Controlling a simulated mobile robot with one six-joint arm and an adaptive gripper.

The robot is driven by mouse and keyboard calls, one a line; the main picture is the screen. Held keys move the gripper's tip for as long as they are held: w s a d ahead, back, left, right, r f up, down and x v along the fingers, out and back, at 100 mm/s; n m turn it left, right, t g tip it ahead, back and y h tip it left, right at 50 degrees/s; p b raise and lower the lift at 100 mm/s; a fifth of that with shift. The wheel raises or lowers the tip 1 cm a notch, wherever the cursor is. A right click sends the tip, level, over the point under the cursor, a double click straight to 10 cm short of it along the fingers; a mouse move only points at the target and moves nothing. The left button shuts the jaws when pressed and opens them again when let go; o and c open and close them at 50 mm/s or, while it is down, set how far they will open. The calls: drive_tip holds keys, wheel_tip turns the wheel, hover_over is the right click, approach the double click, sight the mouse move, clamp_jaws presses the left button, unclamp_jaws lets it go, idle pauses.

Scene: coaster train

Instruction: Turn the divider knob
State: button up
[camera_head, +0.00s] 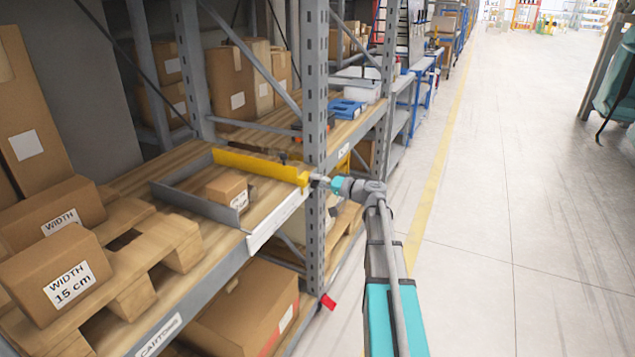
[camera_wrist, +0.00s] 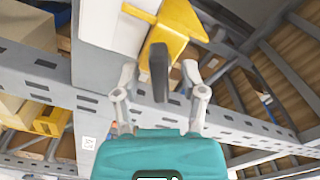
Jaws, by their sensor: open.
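A yellow divider (camera_head: 245,166) lies across the wooden shelf, its front end at the shelf's front edge beside the grey upright. In the wrist view the yellow end (camera_wrist: 178,28) fills the top, and a dark upright piece (camera_wrist: 158,68), which looks like the knob, stands in front of it. My gripper (camera_head: 321,180) is at the divider's front end. In the wrist view my gripper (camera_wrist: 159,76) is open, with one finger on each side of the dark piece. I cannot tell whether either finger touches it. In the head view the knob is too small to make out.
The grey perforated upright (camera_head: 315,110) stands right by my gripper. A small carton (camera_head: 226,188) sits in a grey-walled bay (camera_head: 195,205) left of the divider. Larger cartons (camera_head: 66,270) stand on a pallet at left. The aisle floor (camera_head: 500,200) at right is clear.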

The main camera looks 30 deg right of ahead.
clamp_jaws()
drive_tip(key=shift+m, duration=0.8)
unclamp_jaws()
drive_tip(key=shift+s+d, duration=0.1)
drive_tip(key=shift+s, duration=0.05)
drive_tip(key=v, duration=1.1)
drive_tip(key=shift+s+d, duration=0.25)
